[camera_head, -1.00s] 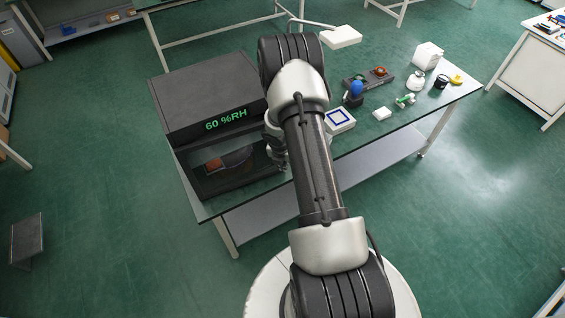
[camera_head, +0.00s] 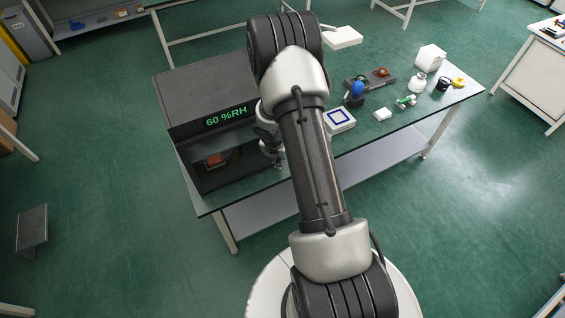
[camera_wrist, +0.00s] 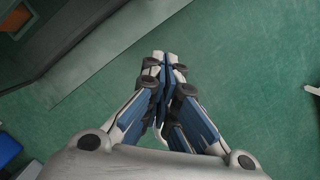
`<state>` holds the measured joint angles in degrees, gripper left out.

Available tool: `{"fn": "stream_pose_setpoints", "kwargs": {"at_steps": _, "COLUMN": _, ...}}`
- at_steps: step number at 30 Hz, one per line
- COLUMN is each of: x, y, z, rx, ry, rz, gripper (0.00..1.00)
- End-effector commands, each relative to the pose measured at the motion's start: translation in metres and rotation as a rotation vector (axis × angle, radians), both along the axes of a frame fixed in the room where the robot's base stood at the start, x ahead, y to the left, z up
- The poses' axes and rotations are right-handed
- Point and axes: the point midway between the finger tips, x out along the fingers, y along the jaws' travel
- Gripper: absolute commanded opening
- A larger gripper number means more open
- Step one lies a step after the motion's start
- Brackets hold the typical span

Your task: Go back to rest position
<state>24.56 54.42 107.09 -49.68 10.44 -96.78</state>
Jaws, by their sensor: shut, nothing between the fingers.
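My gripper (camera_wrist: 166,58) is shut and empty in the wrist view, its fingertips together over the green floor. In the head view the end of my arm hangs at the front edge of the table, just right of the dark chamber, and the fingers are too small there to tell. The dark box-shaped chamber (camera_head: 200,92) shows "60 %RH" in green. Its lower front is open, and a small reddish-brown thing (camera_head: 215,160) is inside. My arm's upper links hide part of the table behind it.
The table (camera_head: 342,158) holds a white device with a blue square (camera_head: 340,119), a blue-topped item (camera_head: 357,89), a dark tray (camera_head: 370,79), a white box (camera_head: 431,57) and a yellow item (camera_head: 458,83). Green floor lies clear in front. Another table stands at right (camera_head: 532,80).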

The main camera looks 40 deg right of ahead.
Motion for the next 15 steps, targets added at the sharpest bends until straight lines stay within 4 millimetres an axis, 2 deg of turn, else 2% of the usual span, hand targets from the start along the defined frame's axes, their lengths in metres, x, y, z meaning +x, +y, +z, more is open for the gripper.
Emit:
{"fn": "stream_pose_setpoints", "kwargs": {"at_steps": 1, "x": -0.002, "y": 0.002, "z": 0.013, "rx": -0.001, "ry": -0.001, "rz": 0.0, "gripper": 0.0}}
{"fn": "stream_pose_setpoints", "kwargs": {"at_steps": 6, "x": -0.006, "y": 0.005, "z": 0.032, "rx": 0.0, "ry": 0.001, "rz": -0.001, "gripper": 0.0}}
{"fn": "stream_pose_setpoints", "kwargs": {"at_steps": 15, "x": -0.007, "y": 0.007, "z": 0.037, "rx": 0.0, "ry": 0.002, "rz": 0.0, "gripper": 0.0}}
